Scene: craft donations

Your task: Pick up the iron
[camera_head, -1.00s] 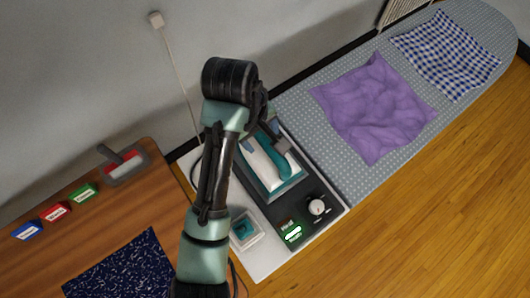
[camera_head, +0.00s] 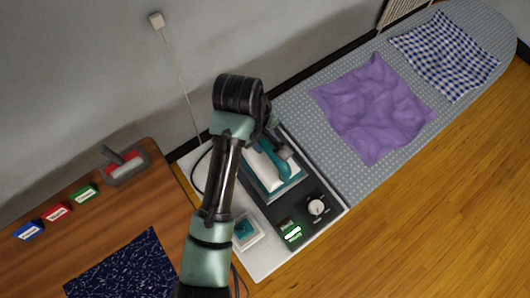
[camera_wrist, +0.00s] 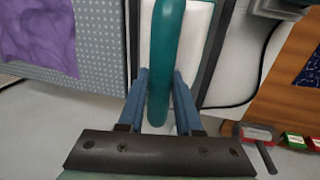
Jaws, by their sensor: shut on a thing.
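The iron (camera_head: 268,172) has a white body and a teal handle. It sits on a dark station with a dial and a green lit display at the middle of the head view. My gripper (camera_wrist: 158,92) is at the iron's handle (camera_wrist: 165,45), with one blue finger on each side of it in the wrist view. The fingers are shut on the handle. In the head view my arm hides the left part of the iron, and my gripper (camera_head: 272,135) is partly hidden behind the wrist.
An ironing board (camera_head: 345,168) at the right bears a crumpled purple cloth (camera_head: 372,105) and a blue checked cloth (camera_head: 445,55). A wooden table (camera_head: 60,250) at the left holds a lint-roller-like tool (camera_head: 125,168), small coloured boxes (camera_head: 57,212) and a dark speckled cloth (camera_head: 125,270). A cord runs beside the station.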

